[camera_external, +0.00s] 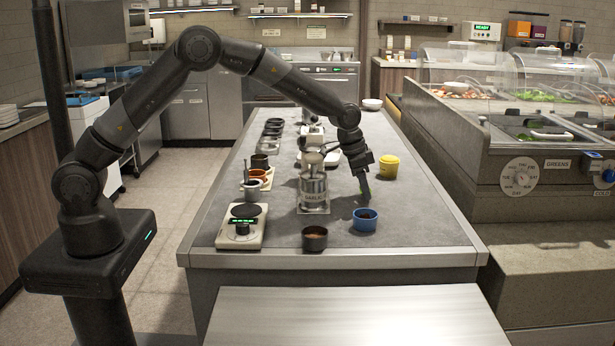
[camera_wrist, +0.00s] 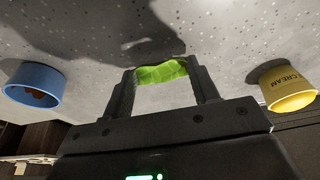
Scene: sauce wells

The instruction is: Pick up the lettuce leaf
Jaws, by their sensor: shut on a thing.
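The lettuce leaf (camera_wrist: 162,73) is bright green and sits between the two fingertips of my gripper (camera_wrist: 163,80) in the wrist view. My gripper is shut on it, with a finger at each end of the leaf. In the external view my gripper (camera_external: 363,197) points down at the grey counter, between the blue cup and the yellow tub. The leaf is barely visible there, and I cannot tell whether it touches the counter.
A blue cup (camera_external: 365,220) stands just in front of my gripper, and a yellow tub (camera_external: 388,167) behind it to the right. A steel canister (camera_external: 314,190), a dark cup (camera_external: 314,238) and a scale (camera_external: 241,227) stand left. The counter's right front is clear.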

